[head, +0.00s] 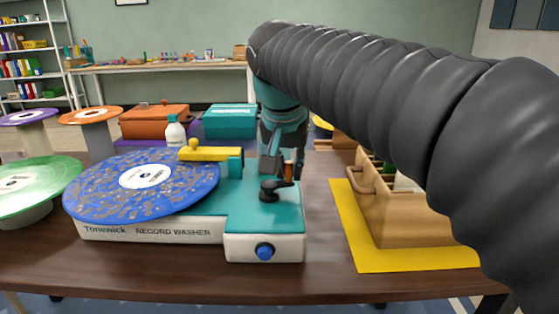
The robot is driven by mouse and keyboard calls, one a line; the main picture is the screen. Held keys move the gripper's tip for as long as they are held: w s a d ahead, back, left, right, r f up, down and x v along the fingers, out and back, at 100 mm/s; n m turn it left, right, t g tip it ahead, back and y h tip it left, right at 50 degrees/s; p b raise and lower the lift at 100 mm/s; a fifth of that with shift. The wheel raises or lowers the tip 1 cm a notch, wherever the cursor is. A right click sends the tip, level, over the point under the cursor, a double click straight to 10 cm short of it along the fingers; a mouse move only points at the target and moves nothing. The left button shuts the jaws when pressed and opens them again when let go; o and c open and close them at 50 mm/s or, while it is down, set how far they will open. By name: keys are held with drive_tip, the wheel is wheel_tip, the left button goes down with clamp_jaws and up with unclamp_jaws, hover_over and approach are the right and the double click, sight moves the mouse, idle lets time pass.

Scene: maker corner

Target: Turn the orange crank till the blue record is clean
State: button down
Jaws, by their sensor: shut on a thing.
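The blue record (95,190) lies flat on the record washer (150,230), with grey-brown smudges over much of its face around a white label. A yellow arm (210,154) reaches over its right edge. The crank (272,190) sits on the washer's teal right-hand deck, with a black hub and arm; a little of its orange handle (289,168) shows. My gripper (279,169) is at the handle, pointing down and shut on it. My fingers hide most of the handle.
A green record (40,174) stands at the left, with purple and orange ones behind. A white bottle (175,134) and a teal case (230,121) stand behind the washer. A wooden crate (415,215) on a yellow mat (350,225) is to the right.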

drive_tip(key=m, duration=0.1)
drive_tip(key=s+m+h, duration=0.1)
drive_tip(key=shift+m+p, duration=0.3)
drive_tip(key=shift+m, duration=0.1)
drive_tip(key=m, duration=0.1)
drive_tip(key=s+m+g+h, duration=0.1)
drive_tip(key=m, duration=0.1)
drive_tip(key=shift+a+m+p, duration=0.1)
drive_tip(key=shift+m+p, duration=0.2)
drive_tip(key=m, duration=0.1)
drive_tip(key=s+m+g, duration=0.1)
drive_tip(key=m, duration=0.1)
drive_tip(key=a+m+g+h, duration=0.1)
drive_tip(key=m, duration=0.1)
drive_tip(key=shift+s, duration=0.3)
drive_tip(key=m, duration=0.1)
drive_tip(key=m+g, duration=0.1)
drive_tip(key=a+m, duration=0.1)
drive_tip(key=m, duration=0.1)
drive_tip(key=shift+s+g, duration=0.3)
drive_tip(key=shift+s+a+m+g, duration=0.1)
drive_tip(key=shift+a+m+g, duration=0.2)
drive_tip(key=shift+m, duration=0.55)
drive_tip(key=shift+s+a+m+g, duration=0.1)
drive_tip(key=shift+a+m+g, duration=0.2)
drive_tip(key=shift+m, duration=0.5)
drive_tip(key=shift+a+m+g, duration=0.2)
drive_tip(key=shift+m+g, duration=0.2)
drive_tip(key=shift+m, duration=0.45)
